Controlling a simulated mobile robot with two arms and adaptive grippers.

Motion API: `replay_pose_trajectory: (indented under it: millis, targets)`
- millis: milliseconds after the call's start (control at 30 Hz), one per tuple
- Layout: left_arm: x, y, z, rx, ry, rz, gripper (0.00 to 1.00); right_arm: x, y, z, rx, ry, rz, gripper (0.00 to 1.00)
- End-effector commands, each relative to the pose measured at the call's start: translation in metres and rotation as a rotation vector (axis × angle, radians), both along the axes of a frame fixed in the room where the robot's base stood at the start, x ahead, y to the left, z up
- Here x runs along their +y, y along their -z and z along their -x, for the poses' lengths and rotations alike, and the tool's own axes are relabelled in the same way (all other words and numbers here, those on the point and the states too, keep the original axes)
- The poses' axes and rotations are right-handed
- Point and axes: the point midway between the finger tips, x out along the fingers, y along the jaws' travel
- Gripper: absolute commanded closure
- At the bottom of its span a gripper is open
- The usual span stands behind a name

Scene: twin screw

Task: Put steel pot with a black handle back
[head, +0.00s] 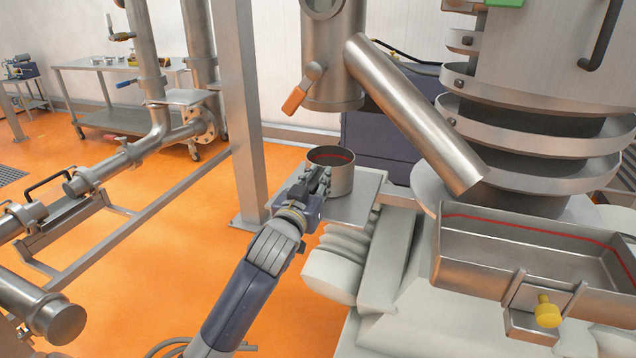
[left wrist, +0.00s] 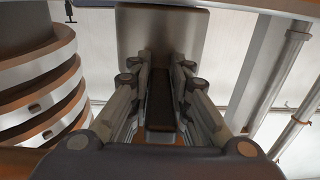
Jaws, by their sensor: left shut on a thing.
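The steel pot (head: 343,178) is a round, open vessel with a red line around its inside. It is upright, at or just above a small flat steel ledge (head: 351,211); I cannot tell whether it touches. My left gripper (head: 319,181) is at the pot's near left side, shut on its handle, which the fingers mostly hide in the head view. In the left wrist view the dark handle (left wrist: 160,103) lies between the fingers, and the pot wall (left wrist: 161,35) is just beyond them. My right gripper is not in view.
A steel vessel with an orange-handled valve (head: 297,100) and a slanted pipe (head: 420,115) hang above the pot. A rectangular steel tray (head: 480,262) with a yellow knob (head: 547,311) is at right. A steel post (head: 240,120) stands left. Orange floor is open at left.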

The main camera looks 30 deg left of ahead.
Motion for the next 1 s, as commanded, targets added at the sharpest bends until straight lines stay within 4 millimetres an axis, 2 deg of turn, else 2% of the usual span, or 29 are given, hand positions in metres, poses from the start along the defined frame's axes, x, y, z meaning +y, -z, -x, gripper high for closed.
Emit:
replay_pose_trajectory:
  millis: [67, 100, 167, 567, 767, 1000]
  targets:
    - [0.000, 0.003, 0.000, -0.001, 0.000, 0.001, 1.00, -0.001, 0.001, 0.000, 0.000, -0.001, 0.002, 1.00]
    - [0.000, 0.003, 0.000, 0.001, 0.000, 0.000, 0.76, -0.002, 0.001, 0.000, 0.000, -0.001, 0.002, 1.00]
    - [0.000, 0.003, 0.000, 0.001, 0.000, 0.000, 0.62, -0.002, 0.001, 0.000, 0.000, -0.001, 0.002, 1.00]
    - [0.000, -0.001, 0.001, 0.000, 0.000, 0.000, 0.62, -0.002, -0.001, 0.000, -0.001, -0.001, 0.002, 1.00]
    - [-0.007, 0.000, 0.024, 0.003, 0.001, 0.001, 0.62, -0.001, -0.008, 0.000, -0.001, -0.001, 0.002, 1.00]
    - [-0.018, 0.001, 0.068, 0.005, 0.001, 0.002, 0.62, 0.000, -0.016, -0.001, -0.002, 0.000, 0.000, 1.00]
